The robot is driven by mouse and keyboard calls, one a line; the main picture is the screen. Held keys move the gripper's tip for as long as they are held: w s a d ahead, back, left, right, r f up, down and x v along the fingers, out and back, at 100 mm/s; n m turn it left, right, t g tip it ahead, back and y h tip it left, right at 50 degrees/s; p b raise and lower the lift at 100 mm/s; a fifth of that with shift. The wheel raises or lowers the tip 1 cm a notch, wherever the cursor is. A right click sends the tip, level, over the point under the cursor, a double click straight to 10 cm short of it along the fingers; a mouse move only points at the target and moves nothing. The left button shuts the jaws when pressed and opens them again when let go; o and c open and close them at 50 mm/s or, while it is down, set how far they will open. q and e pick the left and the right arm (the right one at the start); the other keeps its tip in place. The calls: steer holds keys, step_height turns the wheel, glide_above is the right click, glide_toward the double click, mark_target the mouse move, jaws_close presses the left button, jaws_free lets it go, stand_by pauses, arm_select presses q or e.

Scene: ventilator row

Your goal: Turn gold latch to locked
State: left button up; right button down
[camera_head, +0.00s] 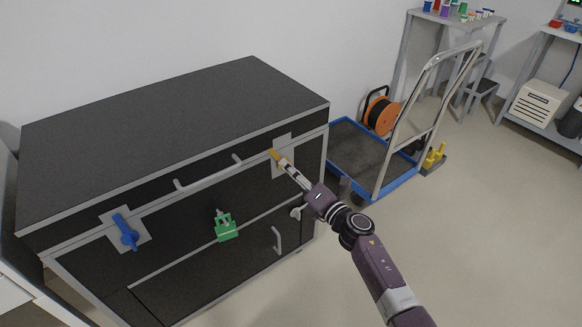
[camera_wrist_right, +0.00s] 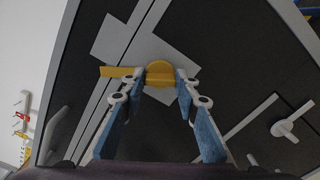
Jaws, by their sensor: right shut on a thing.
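The gold latch (camera_head: 274,154) is on a light plate (camera_head: 283,168) at the upper right of the black cabinet's front in the head view. In the right wrist view the gold latch (camera_wrist_right: 159,75) has a rounded hub between my fingertips and an arm pointing left across the lid seam. My right gripper (camera_head: 284,163) reaches the latch from the front. In the right wrist view my right gripper (camera_wrist_right: 160,82) is shut on the latch's hub, one finger on each side. My left gripper is not in view.
A blue-edged cart (camera_head: 375,193) and an orange cable reel (camera_head: 381,115) stand to the right. The floor at lower right is clear.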

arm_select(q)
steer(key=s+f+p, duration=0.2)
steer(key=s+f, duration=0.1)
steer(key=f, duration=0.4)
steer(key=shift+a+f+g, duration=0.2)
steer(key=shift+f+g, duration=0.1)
arm_select(e)
steer(key=shift+f+m, duration=0.1)
steer(key=shift+m, duration=3.1)
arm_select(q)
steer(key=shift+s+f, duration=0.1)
arm_select(e)
steer(key=c, duration=1.5)
jaws_free()
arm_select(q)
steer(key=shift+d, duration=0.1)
arm_select(e)
steer(key=v, duration=1.2)
steer(key=shift+d, duration=0.1)
